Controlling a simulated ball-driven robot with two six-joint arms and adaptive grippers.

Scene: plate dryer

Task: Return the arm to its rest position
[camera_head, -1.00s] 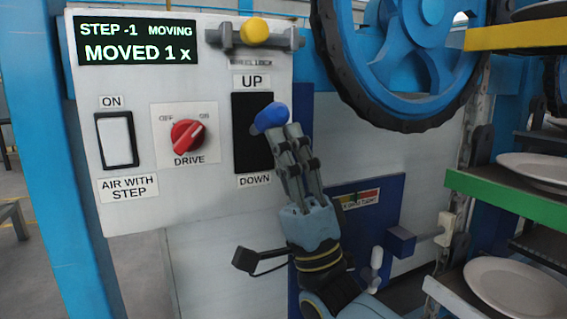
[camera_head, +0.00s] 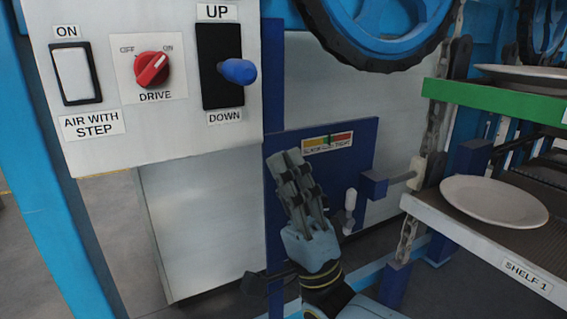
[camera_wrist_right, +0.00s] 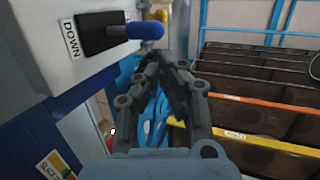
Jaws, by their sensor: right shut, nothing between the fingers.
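My right gripper (camera_head: 290,160) is shut and empty in the head view, below and to the right of the control panel. It is apart from the blue lever knob (camera_head: 237,71) of the UP/DOWN switch (camera_head: 221,92). In the right wrist view my gripper (camera_wrist_right: 165,62) points up the picture with its fingers together. The blue knob (camera_wrist_right: 146,31) shows there to the upper left of the fingertips, with a gap between them. My left gripper is in neither view.
The red DRIVE knob (camera_head: 152,69) and a white rocker switch (camera_head: 76,75) are on the panel. At right, plates (camera_head: 494,200) lie on shelves, with a green-edged shelf (camera_head: 500,101) above. A blue wheel hangs above.

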